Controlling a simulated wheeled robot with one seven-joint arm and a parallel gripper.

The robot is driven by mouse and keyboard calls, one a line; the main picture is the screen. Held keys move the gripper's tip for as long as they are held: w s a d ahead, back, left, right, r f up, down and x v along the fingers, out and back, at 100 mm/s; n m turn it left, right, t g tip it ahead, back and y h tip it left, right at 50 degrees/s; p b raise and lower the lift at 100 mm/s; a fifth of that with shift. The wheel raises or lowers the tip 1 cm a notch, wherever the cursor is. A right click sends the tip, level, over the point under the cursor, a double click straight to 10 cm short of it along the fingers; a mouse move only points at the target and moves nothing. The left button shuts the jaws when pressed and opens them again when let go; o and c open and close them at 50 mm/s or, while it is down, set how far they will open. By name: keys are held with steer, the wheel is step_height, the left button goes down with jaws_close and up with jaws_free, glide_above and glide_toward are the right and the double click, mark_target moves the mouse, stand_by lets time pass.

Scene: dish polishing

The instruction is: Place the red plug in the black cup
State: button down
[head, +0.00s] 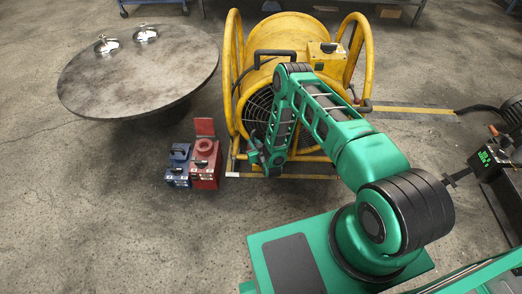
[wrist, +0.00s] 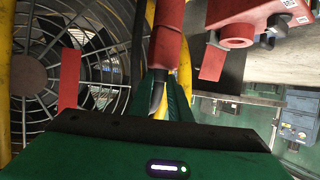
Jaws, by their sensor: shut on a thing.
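My gripper (wrist: 167,85) shows in the wrist view with its green fingers closed around the lower part of the red plug (wrist: 168,35). The plug is a long red cylinder reaching up past the fingertips, with a dark piece (wrist: 157,92) beside the fingers. In the head view my gripper (head: 262,163) hangs low in front of the yellow blower, right of the red box. The plug is too small to make out there. I cannot pick out a black cup with certainty in either view.
The yellow-framed blower (head: 285,60) stands close behind my gripper, and its fan grille (wrist: 90,60) fills the wrist view's left. A red box (head: 206,165) and blue boxes (head: 178,165) sit to the left. A round table (head: 140,75) stands further left. Front-left floor is clear.

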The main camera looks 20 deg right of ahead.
steer(key=d+f, duration=0.4)
steer(key=f, duration=0.2)
steer(key=shift+w+d+f, duration=0.3)
steer(key=shift+f, duration=0.1)
steer(key=c, duration=1.6)
jaws_free()
steer(key=shift+c, duration=0.2)
steer(key=shift+s, duration=0.1)
